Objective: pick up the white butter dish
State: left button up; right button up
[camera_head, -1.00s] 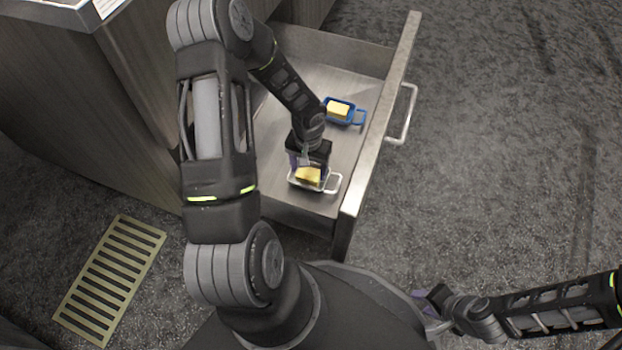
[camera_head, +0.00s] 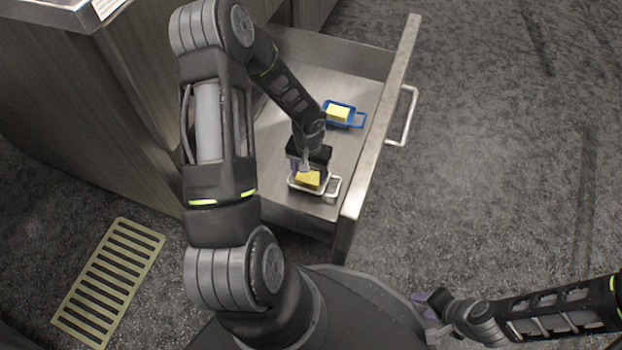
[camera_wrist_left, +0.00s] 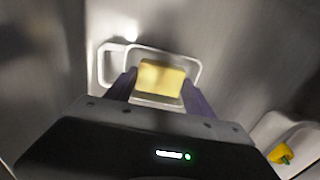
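The white butter dish (camera_head: 334,188) lies in the open drawer near its front corner, with a yellow butter block (camera_head: 308,178) on it. My left gripper (camera_head: 308,165) is right over it, pointing down. In the left wrist view the dish (camera_wrist_left: 190,65) has its handle to the left. The purple fingers of my left gripper (camera_wrist_left: 159,84) are spread, one on each side of the butter, overlapping the dish's sides. I cannot tell whether they touch it. My right gripper (camera_head: 432,304) is far off at the lower right, and its opening is unclear.
A blue butter dish (camera_head: 357,120) with butter sits farther back in the drawer (camera_head: 345,77). The drawer's front panel and handle (camera_head: 405,117) stand to the right. A white item (camera_wrist_left: 268,132) with something yellow shows in the wrist view's lower right corner. A floor grate (camera_head: 108,280) is at left.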

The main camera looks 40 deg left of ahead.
aim_at(309, 176)
pick_arm(q)
jog(key=c, duration=0.7)
jog(key=shift+r, duration=0.15)
notch_tip(309, 176, up, 10)
jog(key=p, duration=0.4)
